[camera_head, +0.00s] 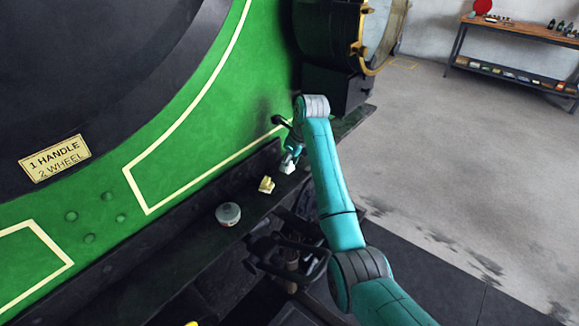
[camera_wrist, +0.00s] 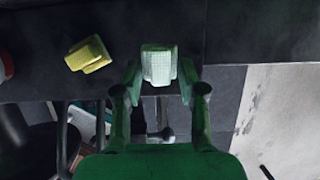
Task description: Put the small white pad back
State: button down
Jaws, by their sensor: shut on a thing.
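The small white pad (camera_wrist: 158,64) is between the two fingertips of my gripper (camera_wrist: 159,80) in the wrist view. My gripper is shut on it by its sides. In the head view the white pad (camera_head: 287,168) shows at the end of my gripper (camera_head: 290,160), over the dark ledge (camera_head: 190,247) along the green side of the tram. I cannot tell whether the pad touches the ledge.
A yellow pad (camera_head: 266,184) lies on the ledge to the left of the white one; it also shows in the wrist view (camera_wrist: 88,54). A round grey tin (camera_head: 228,214) stands further left. A workbench (camera_head: 520,30) is at the far right. The floor between is clear.

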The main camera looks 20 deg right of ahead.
jog(key=shift+f, duration=1.1)
jog(key=shift+f, duration=0.1)
jog(key=c, duration=0.7)
grip_release()
jog(key=v, duration=1.2)
